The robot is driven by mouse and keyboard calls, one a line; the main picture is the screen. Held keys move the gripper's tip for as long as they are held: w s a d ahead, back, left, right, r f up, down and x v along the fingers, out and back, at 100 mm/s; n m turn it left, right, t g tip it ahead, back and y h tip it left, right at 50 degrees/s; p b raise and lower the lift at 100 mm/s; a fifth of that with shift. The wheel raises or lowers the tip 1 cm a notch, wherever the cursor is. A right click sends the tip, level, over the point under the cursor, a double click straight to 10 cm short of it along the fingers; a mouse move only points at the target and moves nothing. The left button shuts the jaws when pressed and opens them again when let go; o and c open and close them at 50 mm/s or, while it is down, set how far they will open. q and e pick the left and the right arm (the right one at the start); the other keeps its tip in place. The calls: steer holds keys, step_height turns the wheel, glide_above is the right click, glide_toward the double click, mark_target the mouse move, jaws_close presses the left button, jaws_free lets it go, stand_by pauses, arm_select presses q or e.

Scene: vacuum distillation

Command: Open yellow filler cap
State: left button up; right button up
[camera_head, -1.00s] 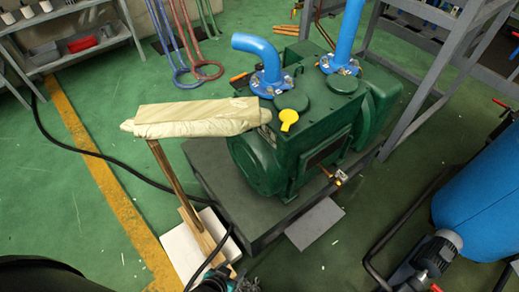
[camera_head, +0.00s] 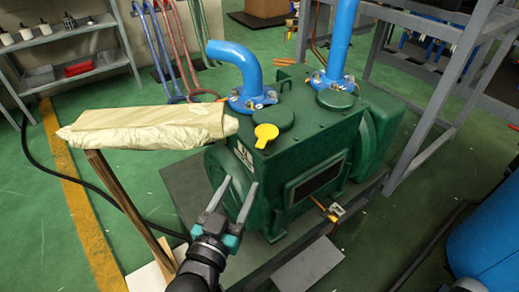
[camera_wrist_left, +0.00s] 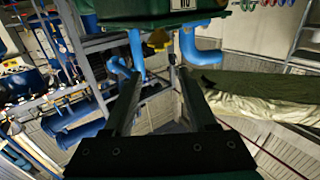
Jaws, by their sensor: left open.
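The yellow filler cap (camera_head: 266,134) sits on the top of the green pump (camera_head: 320,140), near its front left edge. My left gripper (camera_head: 235,190) is open and empty in front of the pump's round end, lower than the cap and to its left in the head view. The gripper and cap are apart. In the left wrist view my two open fingers (camera_wrist_left: 160,75) reach forward with nothing between them. A yellow patch, which may be the cap, shows beyond them at the top (camera_wrist_left: 158,40). My right gripper is not in view.
A cream wrapped bundle (camera_head: 150,125) on a wooden stand is left of the pump. Blue pipes (camera_head: 235,65) rise behind the cap. A grey metal frame (camera_head: 440,90) stands at the right, and a blue tank (camera_head: 490,235) at the lower right. Floor is open at far left.

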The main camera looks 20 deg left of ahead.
mark_target(259, 147)
arm_select(q)
steer(key=shift+w+d+b, duration=0.15)
steer(key=shift+w+b, duration=2.1)
steer(key=shift+w, duration=4.8)
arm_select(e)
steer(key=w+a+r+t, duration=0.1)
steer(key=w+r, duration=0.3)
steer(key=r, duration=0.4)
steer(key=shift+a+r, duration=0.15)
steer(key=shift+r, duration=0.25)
arm_select(q)
jaws_close()
